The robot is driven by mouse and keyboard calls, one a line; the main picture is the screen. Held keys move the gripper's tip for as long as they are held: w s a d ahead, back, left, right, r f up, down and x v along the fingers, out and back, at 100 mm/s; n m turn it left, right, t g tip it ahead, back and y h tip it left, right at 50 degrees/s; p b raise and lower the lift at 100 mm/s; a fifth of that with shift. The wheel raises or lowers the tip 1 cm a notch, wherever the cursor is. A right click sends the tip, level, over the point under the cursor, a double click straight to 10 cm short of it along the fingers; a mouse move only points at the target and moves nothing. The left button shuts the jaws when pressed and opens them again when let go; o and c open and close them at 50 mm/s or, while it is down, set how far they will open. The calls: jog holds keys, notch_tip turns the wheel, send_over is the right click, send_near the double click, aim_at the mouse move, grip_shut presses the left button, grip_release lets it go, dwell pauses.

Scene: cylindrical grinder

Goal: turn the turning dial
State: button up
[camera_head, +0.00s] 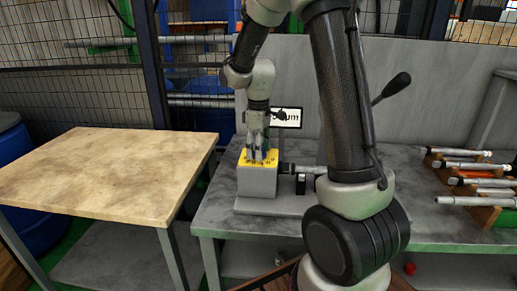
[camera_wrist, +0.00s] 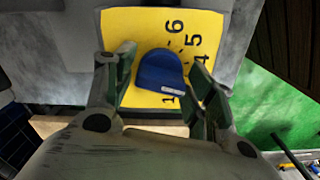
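The turning dial (camera_wrist: 160,68) is a blue knob with a white mark on its lower edge. It sits on a yellow plate (camera_wrist: 118,28) with black numbers; 6, 5, 4 and 1 show in the wrist view. In the head view the yellow plate (camera_head: 245,161) tops a grey block (camera_head: 257,182), and the knob is not clearly visible. My gripper (camera_wrist: 164,60) is open, with one finger left and one right of the knob. Gaps show between fingers and knob; I cannot tell their exact height relative to it. In the head view my gripper (camera_head: 258,155) points down just over the plate.
The block stands on a grey machine table (camera_head: 408,220). A black-knobbed lever (camera_head: 394,86) rises behind my arm. Metal shafts (camera_head: 470,165) lie in holders at the right. A wooden-topped table (camera_head: 105,175) with a clear top stands left.

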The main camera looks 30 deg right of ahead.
jog(key=c, duration=0.6)
jog(key=shift+o, duration=0.2)
jog(key=shift+m, duration=2.9)
jog(key=o, duration=1)
